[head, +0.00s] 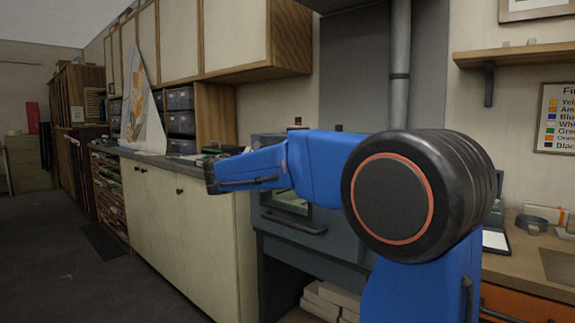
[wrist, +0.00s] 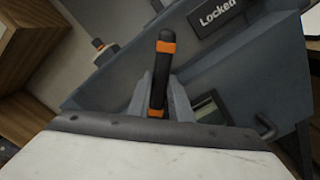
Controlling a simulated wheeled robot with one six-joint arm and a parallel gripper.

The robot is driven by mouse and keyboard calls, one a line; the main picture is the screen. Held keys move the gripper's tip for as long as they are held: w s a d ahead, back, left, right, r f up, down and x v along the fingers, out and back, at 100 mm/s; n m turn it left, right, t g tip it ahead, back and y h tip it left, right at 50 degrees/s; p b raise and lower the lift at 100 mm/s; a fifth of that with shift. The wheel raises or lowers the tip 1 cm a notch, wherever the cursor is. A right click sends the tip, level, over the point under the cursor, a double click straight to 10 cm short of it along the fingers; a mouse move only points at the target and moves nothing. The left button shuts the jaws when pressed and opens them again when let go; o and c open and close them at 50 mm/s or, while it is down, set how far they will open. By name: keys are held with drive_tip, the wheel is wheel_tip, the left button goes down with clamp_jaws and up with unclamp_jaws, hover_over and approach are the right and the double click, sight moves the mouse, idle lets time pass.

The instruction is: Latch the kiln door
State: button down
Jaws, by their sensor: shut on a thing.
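The kiln (head: 340,240) is a grey box under a flue pipe. Its door has a small window and a bar handle (head: 292,222). My blue arm hides much of it in the head view. In the wrist view, the latch handle (wrist: 163,62) is black with orange bands and stands out from the grey kiln. A "Locked" label (wrist: 217,13) is to its upper right, apart from it. My gripper (wrist: 157,92) has grey fingers on both sides of the handle's lower part and is shut on it.
A wooden wall cabinet (head: 230,40) hangs at upper left over a counter with cream doors (head: 170,205). A wooden worktop (head: 540,250) is at right. Pale bricks (head: 330,298) lie below the kiln. The floor (head: 60,240) at left is clear.

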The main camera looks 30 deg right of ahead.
drive_tip(key=n, duration=0.8)
drive_tip(key=shift+f+n, duration=0.1)
drive_tip(key=shift+n, duration=0.3)
idle(0.4)
drive_tip(key=c, duration=1.6)
unclamp_jaws()
drive_tip(key=v, duration=1.7)
drive_tip(key=shift+a, duration=0.25)
